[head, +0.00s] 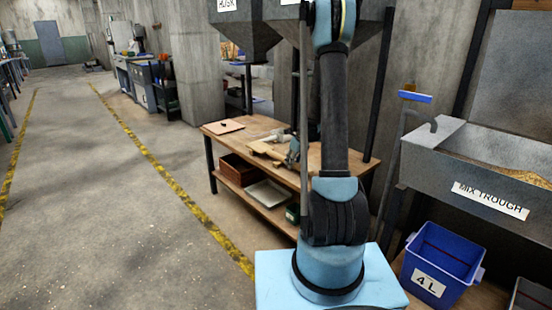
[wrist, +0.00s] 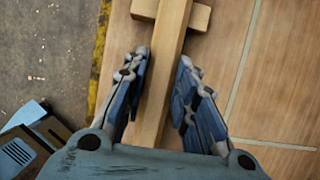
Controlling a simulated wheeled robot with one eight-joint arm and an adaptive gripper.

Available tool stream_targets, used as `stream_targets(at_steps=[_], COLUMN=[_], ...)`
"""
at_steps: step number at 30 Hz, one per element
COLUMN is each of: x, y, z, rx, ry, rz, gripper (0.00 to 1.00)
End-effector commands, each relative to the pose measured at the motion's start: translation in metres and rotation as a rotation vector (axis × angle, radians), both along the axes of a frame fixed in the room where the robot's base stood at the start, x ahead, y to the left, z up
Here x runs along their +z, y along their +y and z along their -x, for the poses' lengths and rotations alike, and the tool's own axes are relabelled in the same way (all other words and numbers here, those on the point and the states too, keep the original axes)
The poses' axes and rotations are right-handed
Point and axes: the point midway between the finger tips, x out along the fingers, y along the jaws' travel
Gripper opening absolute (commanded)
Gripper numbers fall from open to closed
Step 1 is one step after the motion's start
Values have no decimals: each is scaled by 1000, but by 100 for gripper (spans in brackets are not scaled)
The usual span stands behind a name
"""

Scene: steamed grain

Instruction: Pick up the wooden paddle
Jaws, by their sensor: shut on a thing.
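The wooden paddle shows in the wrist view as a long, pale wooden bar (wrist: 167,75) running between my fingers, with a shorter wooden crosspiece at its far end. My gripper (wrist: 162,57) is shut on this bar, one finger on each side. In the head view, pale wooden pieces (head: 262,147) lie at the middle of the workbench, and my gripper (head: 291,155) is low beside them, partly hidden by my arm. I cannot tell whether the paddle is clear of the bench top.
The workbench (head: 330,155) has a flat board (head: 223,127) at its left end, and a brown box (head: 243,168) and pale tray (head: 268,193) on its lower shelf. The mix trough (head: 450,165) and blue bin (head: 445,250) stand at right. The floor at left is clear.

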Motion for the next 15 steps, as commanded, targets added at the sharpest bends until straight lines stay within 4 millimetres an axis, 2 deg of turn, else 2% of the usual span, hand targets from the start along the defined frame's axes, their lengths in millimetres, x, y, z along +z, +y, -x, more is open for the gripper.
stream_targets(at_steps=[8, 15], x=[8, 41], y=[0, 0], z=[0, 0], rx=[0, 0], ry=[0, 0], rz=[0, 0], gripper=[0, 0])
